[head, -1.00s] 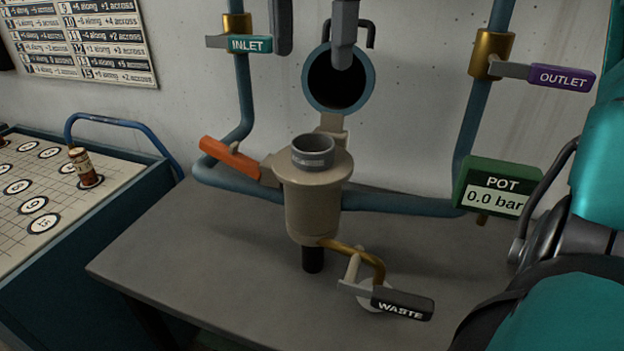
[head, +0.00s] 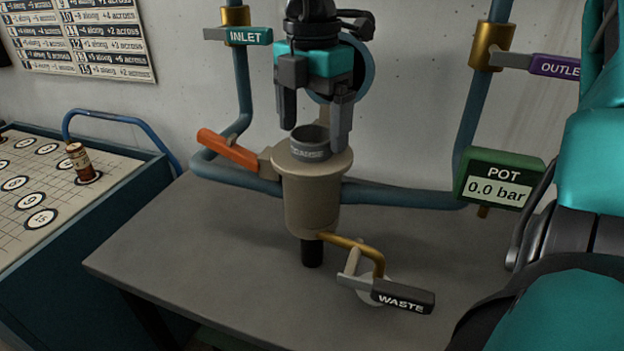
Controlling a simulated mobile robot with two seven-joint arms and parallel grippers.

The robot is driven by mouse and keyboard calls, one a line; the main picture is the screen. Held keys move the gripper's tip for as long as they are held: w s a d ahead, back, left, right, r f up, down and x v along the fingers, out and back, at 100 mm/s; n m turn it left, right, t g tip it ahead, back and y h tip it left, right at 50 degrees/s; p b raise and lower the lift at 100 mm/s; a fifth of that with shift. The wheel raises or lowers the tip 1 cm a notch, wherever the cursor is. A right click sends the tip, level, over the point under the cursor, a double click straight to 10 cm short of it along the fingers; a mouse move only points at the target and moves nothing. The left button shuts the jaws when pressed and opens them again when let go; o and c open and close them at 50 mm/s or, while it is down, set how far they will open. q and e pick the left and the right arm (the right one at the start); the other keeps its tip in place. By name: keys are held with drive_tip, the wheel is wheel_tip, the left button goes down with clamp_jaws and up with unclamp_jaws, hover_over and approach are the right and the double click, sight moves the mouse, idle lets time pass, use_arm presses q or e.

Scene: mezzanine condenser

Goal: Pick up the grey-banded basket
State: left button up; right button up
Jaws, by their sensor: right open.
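The grey-banded basket (head: 311,150) sits in the top of the beige pot (head: 312,200); its round grey rim stands above the pot's lid and carries small lettering that I cannot read surely. My right gripper (head: 314,136) points down over it with its jaws open and nothing held. One finger is at the left of the rim and the other at the right, in front of part of its edge. I cannot tell whether either finger touches the rim. The basket's lower part is hidden inside the pot. My left gripper is not in view.
An orange lever (head: 228,150) sticks out left of the pot. The waste valve handle (head: 402,297) is below right, and the pot gauge (head: 500,180) reads 0.0 bar at right. Blue pipes run behind. The grey table (head: 190,250) is clear at left.

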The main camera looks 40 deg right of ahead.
drive_tip(key=c, duration=1.5)
